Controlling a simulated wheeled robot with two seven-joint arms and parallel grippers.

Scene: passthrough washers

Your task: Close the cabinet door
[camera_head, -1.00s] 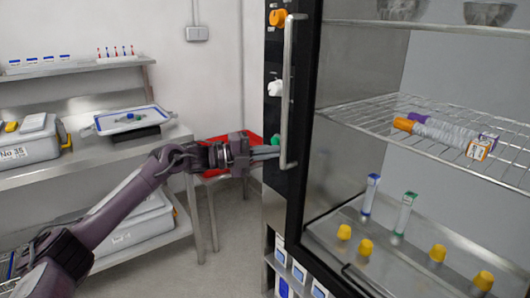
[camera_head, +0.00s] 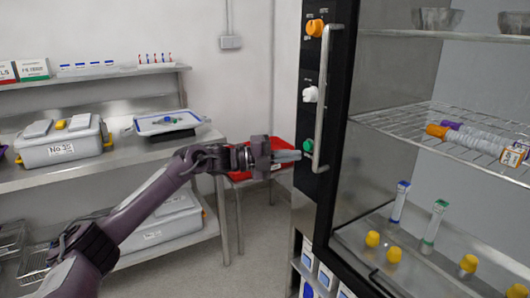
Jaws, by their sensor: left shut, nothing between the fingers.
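The cabinet (camera_head: 342,110) stands at the right with a black front frame and a clear pane or opening beside it. I cannot tell how far its door is open. A long vertical metal handle (camera_head: 323,95) runs down the black frame. My left gripper (camera_head: 290,156) is shut and empty, its fingertips pointing right, just left of the handle's lower end. It appears apart from the handle, though the depth is hard to judge. My right gripper is out of view.
Inside the cabinet are a wire shelf (camera_head: 400,122), tubes (camera_head: 435,225), yellow-capped items (camera_head: 394,255) and bowls. Knobs (camera_head: 315,27) sit left of the handle. A steel rack (camera_head: 100,170) with bins stands at the left; a red tray (camera_head: 284,160) is behind my gripper.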

